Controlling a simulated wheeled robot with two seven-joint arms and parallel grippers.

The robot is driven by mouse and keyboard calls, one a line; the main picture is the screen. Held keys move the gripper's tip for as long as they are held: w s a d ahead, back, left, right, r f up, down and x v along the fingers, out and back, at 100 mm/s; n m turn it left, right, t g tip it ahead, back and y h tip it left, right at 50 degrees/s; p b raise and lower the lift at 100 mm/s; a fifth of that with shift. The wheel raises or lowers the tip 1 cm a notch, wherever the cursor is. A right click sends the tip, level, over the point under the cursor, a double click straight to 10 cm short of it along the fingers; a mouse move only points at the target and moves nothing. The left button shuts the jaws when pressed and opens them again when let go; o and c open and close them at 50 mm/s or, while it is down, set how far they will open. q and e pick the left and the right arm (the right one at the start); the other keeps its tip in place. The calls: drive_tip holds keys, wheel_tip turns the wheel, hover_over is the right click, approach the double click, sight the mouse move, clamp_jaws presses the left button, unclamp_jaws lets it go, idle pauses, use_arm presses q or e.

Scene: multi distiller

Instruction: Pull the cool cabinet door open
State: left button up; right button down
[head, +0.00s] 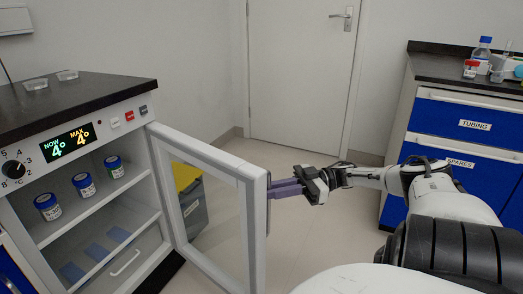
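The cool cabinet (125,118) stands at the left with a lit display reading 4°. Its white-framed glass door (254,228) stands wide open, swung out towards the right. My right gripper (272,190) is at the door's free edge, its purple fingers pointing left at the outer side. The fingertips and any handle there are partly hidden by the door frame, so I cannot tell whether the fingers close on something. My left gripper is out of view.
Several blue-lidded jars (84,185) stand on the cabinet's shelf. A yellow and grey bin (188,198) shows through the door glass. A blue-drawered bench (468,125) stands at the right. Open floor lies between the cabinet and the bench.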

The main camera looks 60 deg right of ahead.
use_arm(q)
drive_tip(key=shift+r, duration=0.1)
use_arm(e)
drive_tip(key=shift+d, duration=0.2)
drive_tip(key=c, duration=1.8)
unclamp_jaws()
drive_tip(key=shift+o, duration=0.2)
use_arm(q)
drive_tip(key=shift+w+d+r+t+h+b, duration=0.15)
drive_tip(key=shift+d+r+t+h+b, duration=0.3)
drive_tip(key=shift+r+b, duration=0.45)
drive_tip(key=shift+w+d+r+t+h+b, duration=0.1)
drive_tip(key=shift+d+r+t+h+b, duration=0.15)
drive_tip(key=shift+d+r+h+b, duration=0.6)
use_arm(e)
drive_tip(key=v, duration=1)
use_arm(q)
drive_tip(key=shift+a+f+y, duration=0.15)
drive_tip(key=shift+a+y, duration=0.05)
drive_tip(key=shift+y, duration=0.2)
